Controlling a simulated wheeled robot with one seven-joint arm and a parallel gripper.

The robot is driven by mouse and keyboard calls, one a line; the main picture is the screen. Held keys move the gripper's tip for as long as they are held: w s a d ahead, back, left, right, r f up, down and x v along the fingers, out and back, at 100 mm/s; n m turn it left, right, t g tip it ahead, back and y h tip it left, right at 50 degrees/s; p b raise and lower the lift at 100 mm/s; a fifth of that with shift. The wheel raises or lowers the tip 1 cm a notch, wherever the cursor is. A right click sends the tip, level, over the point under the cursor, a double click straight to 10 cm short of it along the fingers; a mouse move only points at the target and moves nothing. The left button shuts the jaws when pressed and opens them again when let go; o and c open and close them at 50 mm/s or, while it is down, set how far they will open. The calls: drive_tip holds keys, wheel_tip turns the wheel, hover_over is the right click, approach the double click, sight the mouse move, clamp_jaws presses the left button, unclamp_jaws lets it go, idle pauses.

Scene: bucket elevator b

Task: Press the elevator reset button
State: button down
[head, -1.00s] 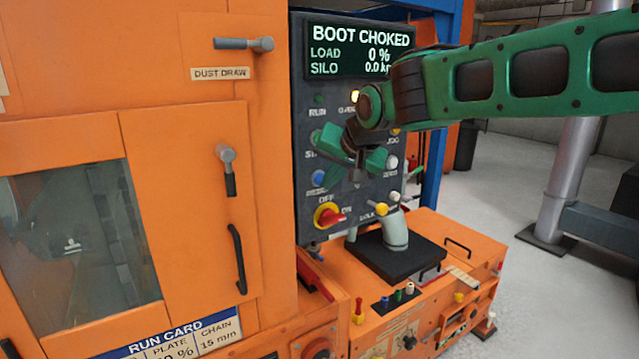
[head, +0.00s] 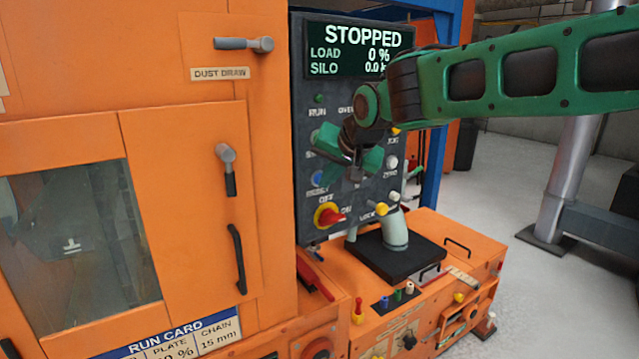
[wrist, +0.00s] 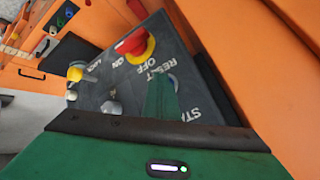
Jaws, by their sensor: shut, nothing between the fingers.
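The blue reset button (head: 318,178) is at the lower left of the dark control panel (head: 308,105), with its label below it. In the wrist view the button (wrist: 174,82) is mostly hidden behind a green finger, beside the word RESET. My gripper (head: 347,172) is shut and empty in front of the panel, just right of the button in the head view. In the wrist view its fingertips (wrist: 160,80) lie over the button's place; I cannot tell whether they touch it. The display (head: 360,50) reads STOPPED, load 0 %.
A red and yellow rotary switch (head: 327,216) sits below the button. A yellow-tipped knob (head: 382,209) and a white button (head: 391,163) are to the right. A grey-green post (head: 396,232) stands on the orange bench. An orange cabinet (head: 190,130) borders the panel's left.

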drive_tip(key=shift+s+d, duration=0.45)
drive_tip(key=shift+s, duration=0.2)
drive_tip(key=s+d, duration=0.2)
drive_tip(key=s, duration=0.2)
drive_tip(key=shift+s+d, duration=0.1)
drive_tip(key=shift+d, duration=0.3)
drive_tip(key=shift+d+f, duration=0.1)
idle(0.6)
